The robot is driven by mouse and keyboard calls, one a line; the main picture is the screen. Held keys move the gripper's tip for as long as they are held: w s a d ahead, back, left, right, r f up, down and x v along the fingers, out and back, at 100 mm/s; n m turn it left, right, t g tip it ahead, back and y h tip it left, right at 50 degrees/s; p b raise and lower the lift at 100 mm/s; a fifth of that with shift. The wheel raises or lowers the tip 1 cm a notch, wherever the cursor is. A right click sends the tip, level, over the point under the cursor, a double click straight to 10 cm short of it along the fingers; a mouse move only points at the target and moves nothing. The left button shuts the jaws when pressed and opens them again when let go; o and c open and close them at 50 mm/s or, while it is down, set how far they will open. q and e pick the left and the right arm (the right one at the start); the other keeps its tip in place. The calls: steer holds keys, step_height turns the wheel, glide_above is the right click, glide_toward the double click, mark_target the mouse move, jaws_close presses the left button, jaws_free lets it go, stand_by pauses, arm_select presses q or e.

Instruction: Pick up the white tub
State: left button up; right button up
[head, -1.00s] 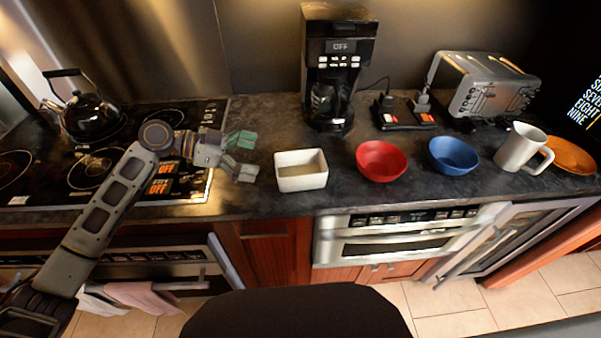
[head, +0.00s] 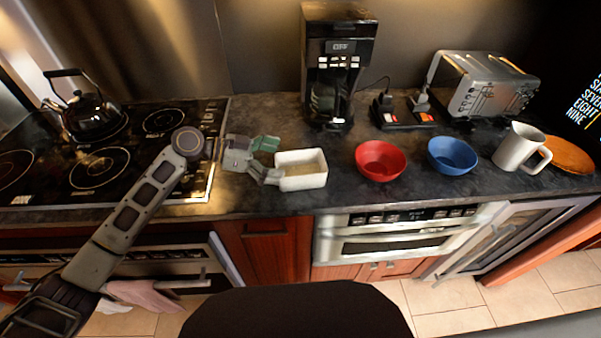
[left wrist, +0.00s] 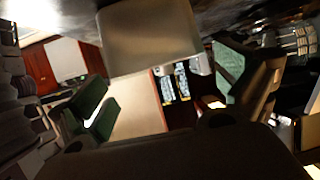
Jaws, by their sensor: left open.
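The white tub (head: 304,182) is a small rectangular open container, upright on the dark counter. My left gripper (head: 268,160) is open at the tub's left end, with one fingertip near the back left corner and the other near the front left corner. Whether the fingers touch the tub cannot be told. In the left wrist view the tub (left wrist: 150,38) shows at the top centre, between the green-padded fingers of my left gripper (left wrist: 168,88). My right gripper is not in view.
A red bowl (head: 381,161), a blue bowl (head: 452,156), a white mug (head: 518,149) and an orange plate (head: 570,155) stand to the right. A coffee maker (head: 335,65) is behind the tub. A kettle (head: 92,114) sits on the stove at left.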

mark_target(293, 163)
arm_select(q)
steer(key=shift+d+f, duration=0.15)
steer(key=shift+d, duration=0.55)
steer(key=p+x, duration=0.1)
steer(key=x, duration=0.1)
steer(key=shift+d+f, duration=0.1)
steer(key=shift+d, duration=0.25)
steer(key=shift+w+d+f, duration=0.1)
steer(key=shift+d+f, duration=0.15)
steer(key=shift+d, duration=0.15)
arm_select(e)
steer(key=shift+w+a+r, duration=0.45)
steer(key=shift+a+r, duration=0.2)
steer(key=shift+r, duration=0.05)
arm_select(q)
steer(key=c, duration=0.6)
steer(key=shift+c, duration=1.1)
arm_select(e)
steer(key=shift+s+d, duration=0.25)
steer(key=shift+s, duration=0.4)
